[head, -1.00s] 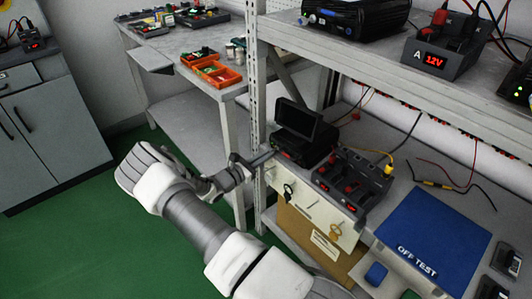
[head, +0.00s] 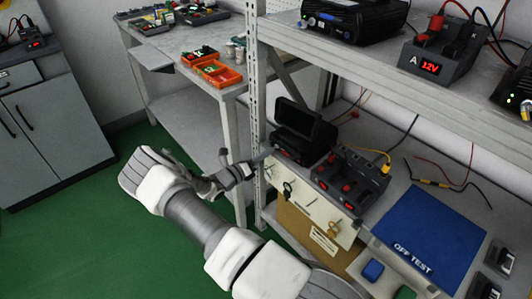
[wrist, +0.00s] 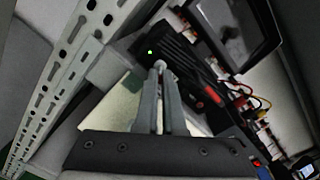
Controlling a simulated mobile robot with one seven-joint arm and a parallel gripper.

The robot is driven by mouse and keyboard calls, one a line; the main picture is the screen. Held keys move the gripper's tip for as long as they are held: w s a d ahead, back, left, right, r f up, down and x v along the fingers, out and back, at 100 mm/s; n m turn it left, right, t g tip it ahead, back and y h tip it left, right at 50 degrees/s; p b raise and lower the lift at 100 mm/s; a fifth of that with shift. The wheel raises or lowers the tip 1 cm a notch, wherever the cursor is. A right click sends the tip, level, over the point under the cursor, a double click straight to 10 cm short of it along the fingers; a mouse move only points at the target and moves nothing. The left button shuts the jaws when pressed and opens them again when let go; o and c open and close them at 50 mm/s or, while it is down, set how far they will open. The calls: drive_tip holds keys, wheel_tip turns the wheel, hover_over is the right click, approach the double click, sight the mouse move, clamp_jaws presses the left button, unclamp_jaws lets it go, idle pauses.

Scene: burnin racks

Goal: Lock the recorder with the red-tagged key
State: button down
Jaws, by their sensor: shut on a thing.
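The recorder (head: 290,148) is a black box with a raised dark screen, on the lower shelf next to the rack post. It also shows in the wrist view (wrist: 180,45), with a small green light on its front. My gripper (head: 264,157) is at the recorder's front left corner. In the wrist view its two fingers (wrist: 160,75) are close together, with a small greyish piece at their tips against the recorder's front. The fingers hide most of what they hold; I see no red tag.
A cream panel (head: 310,207) under the shelf edge carries a dark-tagged key (head: 288,190) and a brass-coloured key (head: 333,229). A box with red knobs (head: 350,180) stands right of the recorder. The perforated rack post (head: 256,100) is close to my gripper.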

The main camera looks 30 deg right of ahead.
drive_tip(key=shift+n, duration=0.6)
drive_tip(key=c, duration=1.3)
unclamp_jaws()
drive_tip(key=shift+a, duration=0.1)
drive_tip(key=s+a+p, duration=0.2)
drive_tip(key=s+a, duration=0.1)
drive_tip(key=a, duration=1.4)
drive_tip(key=shift+s, duration=0.2)
